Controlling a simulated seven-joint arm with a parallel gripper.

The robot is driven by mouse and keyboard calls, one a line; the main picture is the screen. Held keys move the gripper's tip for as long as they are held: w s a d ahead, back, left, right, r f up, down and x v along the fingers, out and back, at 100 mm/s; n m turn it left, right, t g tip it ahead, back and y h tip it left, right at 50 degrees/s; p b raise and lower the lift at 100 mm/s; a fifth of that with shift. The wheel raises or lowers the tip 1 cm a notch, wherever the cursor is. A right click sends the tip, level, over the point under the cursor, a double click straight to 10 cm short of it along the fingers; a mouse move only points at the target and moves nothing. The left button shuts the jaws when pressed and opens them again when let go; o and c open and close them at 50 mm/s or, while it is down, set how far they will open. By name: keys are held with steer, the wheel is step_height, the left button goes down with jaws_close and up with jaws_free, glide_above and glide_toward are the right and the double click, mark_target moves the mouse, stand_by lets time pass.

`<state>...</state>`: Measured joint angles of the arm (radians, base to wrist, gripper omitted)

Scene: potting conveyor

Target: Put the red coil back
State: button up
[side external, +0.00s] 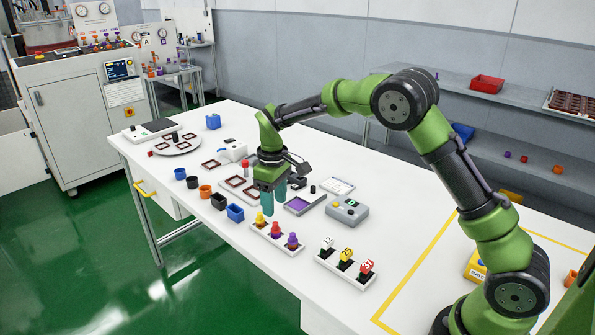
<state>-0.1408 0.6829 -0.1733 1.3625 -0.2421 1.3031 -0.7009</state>
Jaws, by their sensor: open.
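A red coil (275,229) stands upright in a white rack (263,237), between a yellow coil (261,219) and a purple coil (292,240). My gripper (273,199) points down with its teal fingers apart. It is behind and above the rack, apart from the red coil as far as this view shows. I see nothing held between the fingers. My gripper hides part of the table and of the tray of brown frames (231,183) behind it.
A second white rack (342,273) with white, yellow and red tagged pieces stands to the right. Several small cups, including a blue one (235,212), line the left edge. A grey device (347,210) and a purple-topped pad (304,203) lie right of my gripper.

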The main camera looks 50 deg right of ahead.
mark_target(275, 223)
steer(key=s+r+m+t+y, duration=0.2)
steer(key=s+r+m+t, duration=0.1)
steer(key=s+r, duration=1.05)
steer(key=s+a+r+m+t, duration=0.1)
steer(key=s+m+t, duration=0.3)
steer(key=s, duration=0.9)
steer(key=shift+s+a+r, duration=0.2)
steer(key=shift+s+a, duration=0.05)
steer(key=shift+a, duration=0.15)
